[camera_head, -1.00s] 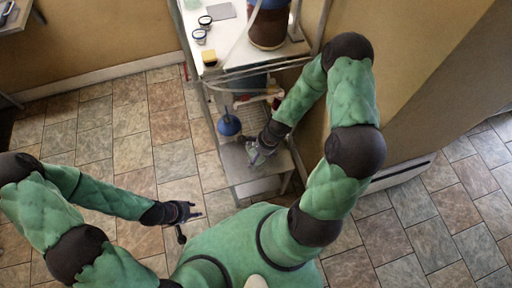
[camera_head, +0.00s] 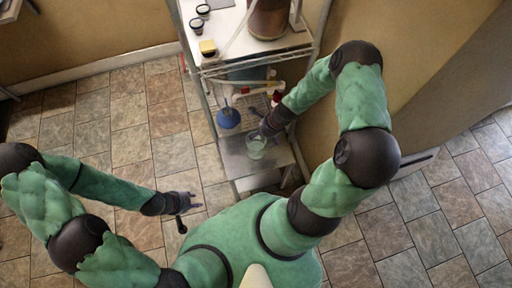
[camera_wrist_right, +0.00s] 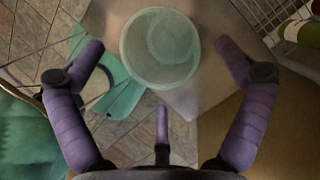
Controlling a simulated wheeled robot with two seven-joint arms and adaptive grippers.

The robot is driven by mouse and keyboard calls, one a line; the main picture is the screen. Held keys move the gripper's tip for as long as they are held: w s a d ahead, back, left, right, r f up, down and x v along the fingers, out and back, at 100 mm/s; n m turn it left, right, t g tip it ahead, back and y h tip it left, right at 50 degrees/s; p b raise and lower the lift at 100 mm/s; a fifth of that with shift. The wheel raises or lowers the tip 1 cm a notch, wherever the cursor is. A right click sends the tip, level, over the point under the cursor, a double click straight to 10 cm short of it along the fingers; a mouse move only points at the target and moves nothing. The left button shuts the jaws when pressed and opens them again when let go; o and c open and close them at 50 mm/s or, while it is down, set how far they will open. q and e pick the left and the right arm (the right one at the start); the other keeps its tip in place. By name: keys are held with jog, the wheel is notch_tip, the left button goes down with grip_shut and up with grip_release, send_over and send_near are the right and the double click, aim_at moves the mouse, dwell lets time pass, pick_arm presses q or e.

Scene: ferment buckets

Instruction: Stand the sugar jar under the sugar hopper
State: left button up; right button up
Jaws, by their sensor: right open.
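A clear, greenish glass jar (camera_head: 256,147), which I take as the sugar jar, stands upright on the low metal shelf of the rack. In the right wrist view the round jar (camera_wrist_right: 160,48) lies ahead of my right gripper (camera_wrist_right: 166,72), beyond its spread fingers, which are open and empty. In the head view my right gripper (camera_head: 264,126) is just behind the jar. My left gripper (camera_head: 194,203) is open and empty over the floor at the left of the rack. I cannot pick out the sugar hopper for sure.
A blue round vessel (camera_head: 228,118) stands at the rack's left edge, close to the jar. A wire shelf (camera_head: 258,103) is behind it. The white top (camera_head: 228,35) carries a brown bucket (camera_head: 268,18), small dark-lidded jars (camera_head: 197,24) and a yellow block (camera_head: 208,47). A wall stands at right.

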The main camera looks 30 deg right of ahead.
jog(key=b+x, duration=0.3)
jog(key=x, duration=0.2)
jog(key=shift+s+d+f, duration=0.1)
jog(key=shift+d, duration=0.05)
jog(key=c, duration=1.4)
jog(key=shift+c, duration=0.2)
jog(key=s+a+r+p, duration=0.5)
jog(key=s+a+r, duration=0.2)
jog(key=s+r, duration=0.5)
jog(key=shift+a+r, duration=0.2)
jog(key=shift+r, duration=0.35)
jog(key=shift+w, duration=0.1)
